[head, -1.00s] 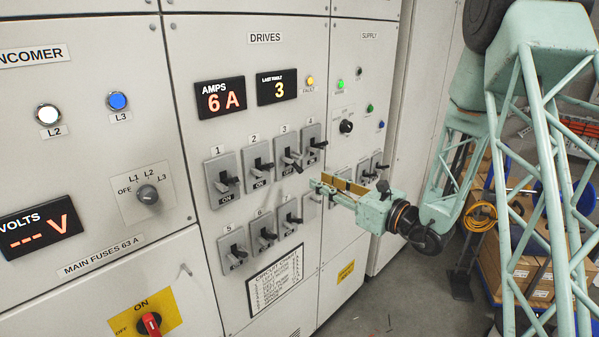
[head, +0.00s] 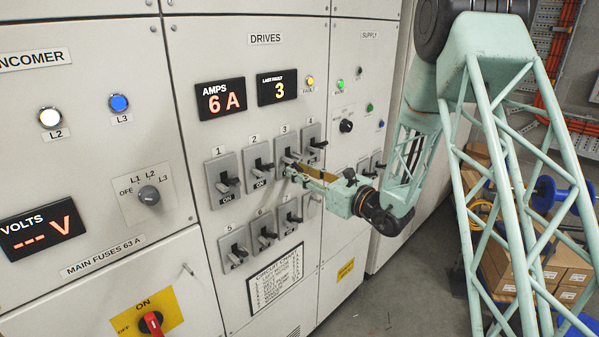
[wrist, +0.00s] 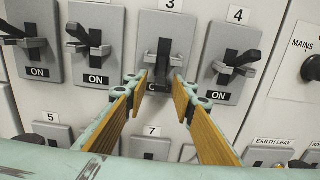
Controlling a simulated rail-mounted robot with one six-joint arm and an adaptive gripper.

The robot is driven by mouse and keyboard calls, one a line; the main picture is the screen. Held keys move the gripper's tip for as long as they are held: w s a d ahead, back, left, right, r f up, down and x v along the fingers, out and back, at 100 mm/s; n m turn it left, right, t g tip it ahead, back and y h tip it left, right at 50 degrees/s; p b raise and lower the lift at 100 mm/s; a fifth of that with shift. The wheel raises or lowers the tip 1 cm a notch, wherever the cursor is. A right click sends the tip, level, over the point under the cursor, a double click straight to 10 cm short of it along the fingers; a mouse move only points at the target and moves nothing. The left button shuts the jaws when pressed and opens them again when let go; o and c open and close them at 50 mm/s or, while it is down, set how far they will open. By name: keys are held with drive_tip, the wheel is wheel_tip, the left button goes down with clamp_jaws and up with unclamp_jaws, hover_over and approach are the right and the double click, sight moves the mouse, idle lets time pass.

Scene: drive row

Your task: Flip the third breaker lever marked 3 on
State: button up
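Breaker 3 (head: 287,142) sits in the upper row of the DRIVES panel, between breakers 2 and 4. In the wrist view, breaker 3 (wrist: 166,32) is straight ahead, its lever (wrist: 162,62) pointing down and out towards me, unlike its neighbours' levers. The label under it is mostly hidden. My gripper (wrist: 160,80) is open, with one fingertip on each side of the lever's lower end; I cannot tell whether either touches it. In the head view my gripper (head: 291,173) is at the lower part of breaker 3 and partly hides it.
Breaker 2 (wrist: 95,42) and breaker 4 (wrist: 234,55) stand close on either side, with jutting levers. Breaker 7 (head: 289,213) is just below. The last-fault display (head: 277,90) reads 3, and the yellow fault lamp (head: 310,81) is lit.

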drive_tip(key=shift+c, duration=0.3)
clamp_jaws()
